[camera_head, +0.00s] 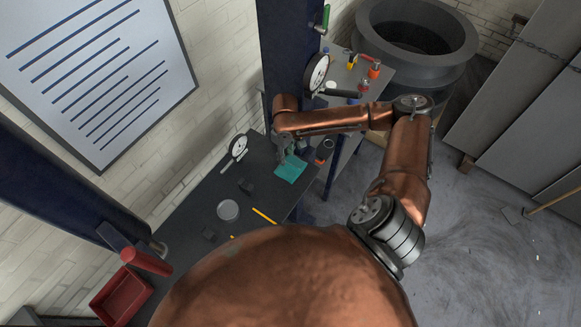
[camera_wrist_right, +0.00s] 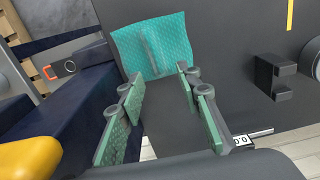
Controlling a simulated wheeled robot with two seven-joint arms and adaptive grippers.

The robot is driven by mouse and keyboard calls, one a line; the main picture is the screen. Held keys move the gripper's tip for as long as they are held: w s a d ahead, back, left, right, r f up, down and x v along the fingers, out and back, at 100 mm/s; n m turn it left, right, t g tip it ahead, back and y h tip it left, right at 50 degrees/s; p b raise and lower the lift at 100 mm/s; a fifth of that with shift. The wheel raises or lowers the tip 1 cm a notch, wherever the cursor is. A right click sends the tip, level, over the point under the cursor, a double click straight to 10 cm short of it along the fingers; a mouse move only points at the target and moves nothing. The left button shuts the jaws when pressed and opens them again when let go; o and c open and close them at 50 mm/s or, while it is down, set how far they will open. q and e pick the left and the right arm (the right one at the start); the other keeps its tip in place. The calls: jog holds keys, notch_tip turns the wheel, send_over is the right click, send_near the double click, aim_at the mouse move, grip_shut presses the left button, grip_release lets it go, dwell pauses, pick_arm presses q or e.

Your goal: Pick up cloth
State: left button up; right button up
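The teal cloth (camera_head: 291,169) lies on the dark workbench near its right edge in the head view. In the right wrist view the cloth (camera_wrist_right: 152,46) lies flat with a raised fold along its middle, just beyond the fingertips. My right gripper (camera_head: 283,155) is above the bench beside the cloth. In the right wrist view the right gripper (camera_wrist_right: 158,88) is open, its green-padded fingers apart with nothing between them. My left gripper does not show.
The bench (camera_head: 190,219) also holds a grey round dish (camera_head: 228,210), a yellow stick (camera_head: 264,216), a dial gauge (camera_head: 238,147) and a small dark block (camera_head: 246,185). A red bin (camera_head: 121,297) is at lower left.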

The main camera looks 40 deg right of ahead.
aim_at(289, 164)
jog(key=shift+s+d+f+p, duration=0.1)
jog(key=shift+d+f+p, duration=0.15)
jog(key=shift+f, duration=1.25)
jog(key=shift+s+d+f+p, duration=0.1)
jog(key=shift+f+p, duration=0.1)
jog(key=shift+f, duration=1.25)
jog(key=shift+c, duration=0.4)
grip_shut()
